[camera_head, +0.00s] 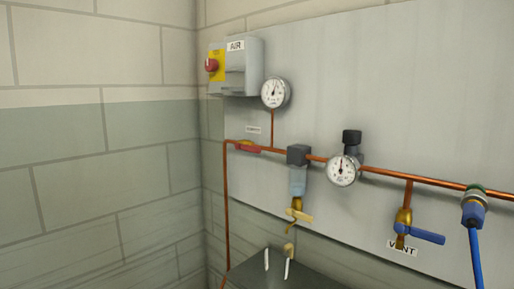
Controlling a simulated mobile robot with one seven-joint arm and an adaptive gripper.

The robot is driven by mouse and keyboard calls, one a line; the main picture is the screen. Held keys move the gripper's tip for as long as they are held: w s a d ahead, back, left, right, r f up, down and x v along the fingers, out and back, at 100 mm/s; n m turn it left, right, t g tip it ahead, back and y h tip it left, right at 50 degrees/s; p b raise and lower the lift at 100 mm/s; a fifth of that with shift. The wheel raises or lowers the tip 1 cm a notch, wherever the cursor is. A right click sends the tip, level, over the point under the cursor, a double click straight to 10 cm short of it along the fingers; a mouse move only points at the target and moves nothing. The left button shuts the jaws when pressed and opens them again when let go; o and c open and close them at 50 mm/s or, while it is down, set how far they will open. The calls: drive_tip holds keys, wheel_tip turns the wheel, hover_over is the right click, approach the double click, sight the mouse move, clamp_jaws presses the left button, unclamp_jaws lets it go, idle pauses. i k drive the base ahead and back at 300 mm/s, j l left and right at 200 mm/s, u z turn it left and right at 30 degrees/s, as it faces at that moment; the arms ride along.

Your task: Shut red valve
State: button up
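The red valve (247,147) sits on the copper pipe at the left end of the grey panel, near the wall corner. Its red lever lies roughly along the pipe, with a brass body part showing behind it. A small label, too small to read, is just above it. My gripper does not show in the head camera view.
An AIR box (236,68) with a red button and two gauges (274,93) (342,170) surround the pipe. A filter (298,180), a blue-handled vent valve (426,236) and a blue hose (475,258) are further right. A dark surface (325,280) with two white prongs is below.

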sight(246, 148)
drive_tip(key=i+j+z, duration=0.5)
drive_tip(key=j+z, duration=0.2)
drive_tip(key=z, duration=0.15)
